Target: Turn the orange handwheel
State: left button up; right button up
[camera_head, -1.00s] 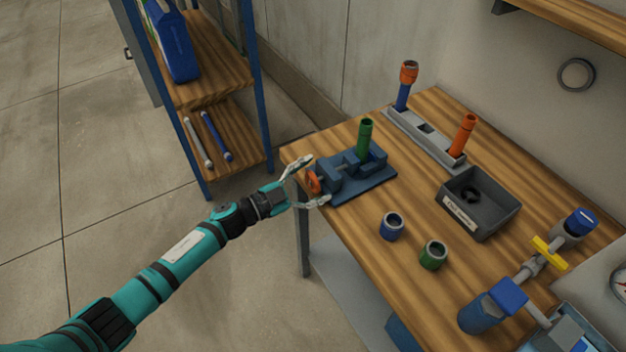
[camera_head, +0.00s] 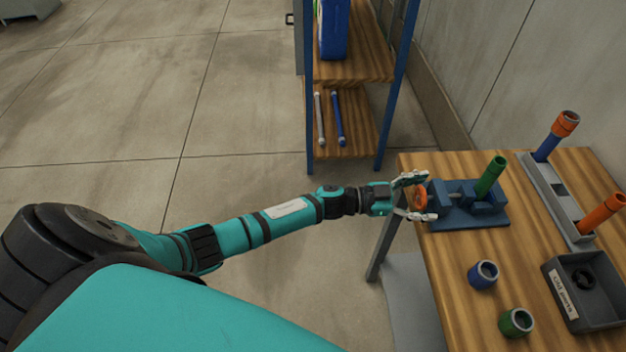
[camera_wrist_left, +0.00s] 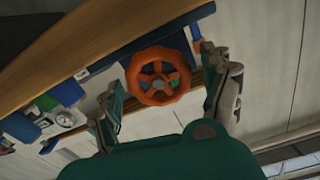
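The orange handwheel (camera_head: 420,196) is on the left end of a blue vise (camera_head: 468,204) at the table's left edge. In the left wrist view the handwheel (camera_wrist_left: 160,76) faces the camera, with spokes and a grey hub. My left gripper (camera_head: 416,197) is open, its fingers on either side of the wheel. In the left wrist view its fingers (camera_wrist_left: 165,92) stand apart from the rim, with visible gaps. A green tube (camera_head: 490,177) stands tilted in the vise. My right gripper is not in view.
The wooden table (camera_head: 450,290) holds a blue ring (camera_head: 483,274), a green ring (camera_head: 515,322), a dark parts bin (camera_head: 583,290) and a grey rack (camera_head: 555,200) with tubes. A blue-framed shelf (camera_head: 350,60) stands behind. Floor left of the table is clear.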

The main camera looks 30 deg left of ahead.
pick_arm(q)
jog(key=shift+n, duration=0.8)
jog(key=b+v, duration=0.3)
jog(key=v, duration=1.5)
jog(key=a+f+n+t+y, duration=0.1)
jog(key=a+f+n+y, duration=0.2)
jog(key=f, duration=0.9)
jog(key=a+f+n+t+y+b, duration=0.1)
jog(key=a+f+n+y, duration=0.2)
jog(key=f, duration=0.9)
jog(key=a+y, duration=0.3)
jog(key=y, duration=0.1)
jog(key=shift+s+a+n+b, duration=0.2)
jog(key=shift+s+n+b, duration=0.1)
jog(key=shift+s, duration=0.05)
